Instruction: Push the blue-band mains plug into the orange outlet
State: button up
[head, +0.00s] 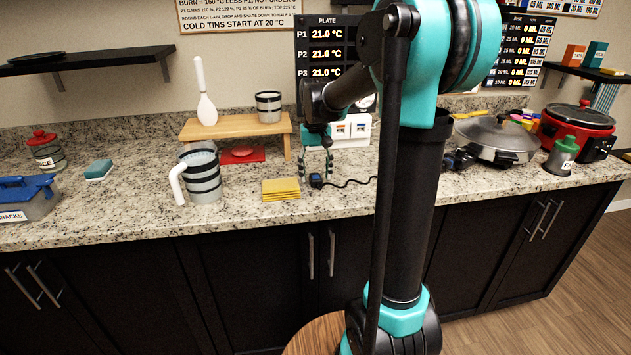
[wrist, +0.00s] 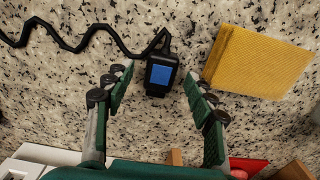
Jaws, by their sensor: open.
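The mains plug (head: 316,181) is small and black, with a blue patch on its upper face. It rests on the granite counter, and its wavy black cord runs to the right in the head view. In the wrist view the plug (wrist: 161,76) sits between the spread fingers of my gripper (wrist: 158,72), with a gap on each side. My gripper (head: 317,168) is open and points down just above the plug. A white outlet block (head: 351,133) stands behind it, with small orange-marked panels; my arm partly hides it. Its sockets are too small to make out.
A stack of yellow cloths or sponges (head: 281,189) lies close left of the plug. A striped jug (head: 201,175), a wooden shelf stand (head: 235,127) and a red mat (head: 250,154) are further left. A lidded pan (head: 497,140) and a red cooker (head: 578,125) stand right.

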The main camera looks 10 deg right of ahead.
jog(key=c, duration=1.2)
jog(key=shift+r, duration=0.1)
jog(key=shift+c, duration=0.2)
